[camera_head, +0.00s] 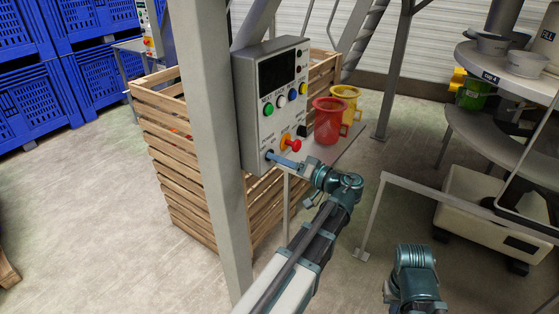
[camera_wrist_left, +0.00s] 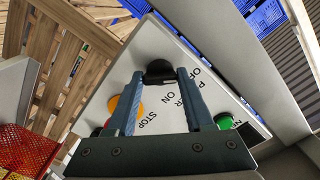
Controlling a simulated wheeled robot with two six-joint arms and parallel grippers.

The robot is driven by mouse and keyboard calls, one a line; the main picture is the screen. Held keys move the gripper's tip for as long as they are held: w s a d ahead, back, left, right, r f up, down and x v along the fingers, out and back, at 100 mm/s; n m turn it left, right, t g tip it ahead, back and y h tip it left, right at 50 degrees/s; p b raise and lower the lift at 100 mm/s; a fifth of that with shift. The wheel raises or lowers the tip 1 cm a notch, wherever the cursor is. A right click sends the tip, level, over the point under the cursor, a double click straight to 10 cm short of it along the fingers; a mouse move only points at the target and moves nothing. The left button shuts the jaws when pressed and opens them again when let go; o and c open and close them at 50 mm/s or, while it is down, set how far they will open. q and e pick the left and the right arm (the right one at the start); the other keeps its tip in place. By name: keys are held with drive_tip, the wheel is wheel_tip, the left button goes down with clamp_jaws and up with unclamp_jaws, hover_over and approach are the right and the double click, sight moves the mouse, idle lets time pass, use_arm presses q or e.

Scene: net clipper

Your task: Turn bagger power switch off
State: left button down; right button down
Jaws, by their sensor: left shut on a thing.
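The bagger's control box (camera_head: 270,105) is a grey-white panel with a dark screen, coloured buttons and a red stop button (camera_head: 290,144) on a yellow base. My left gripper (camera_head: 271,157) reaches the panel's lower left corner. In the left wrist view the black power switch knob (camera_wrist_left: 160,71) sits between the two blue-grey fingertips, which are shut on it. The printed words POWER, OFF and ON show beside it. The fingers hide part of the knob, and I cannot tell which way it points. Of my right arm only a teal link shows at the lower right; its fingers are out of view.
The stop button's yellow base (camera_wrist_left: 131,103) and a green button (camera_wrist_left: 224,121) lie close beside the fingers. A grey post (camera_head: 207,130) stands left of the box. A wooden crate (camera_head: 185,165) is behind it. Red (camera_head: 327,122) and yellow (camera_head: 346,98) containers are at its right.

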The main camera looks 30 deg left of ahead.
use_arm(q)
drive_tip(key=shift+c, duration=1.4)
unclamp_jaws()
drive_tip(key=shift+d, duration=0.1)
drive_tip(key=s+d, duration=0.1)
drive_tip(key=d, duration=1.2)
drive_tip(key=shift+d, duration=0.35)
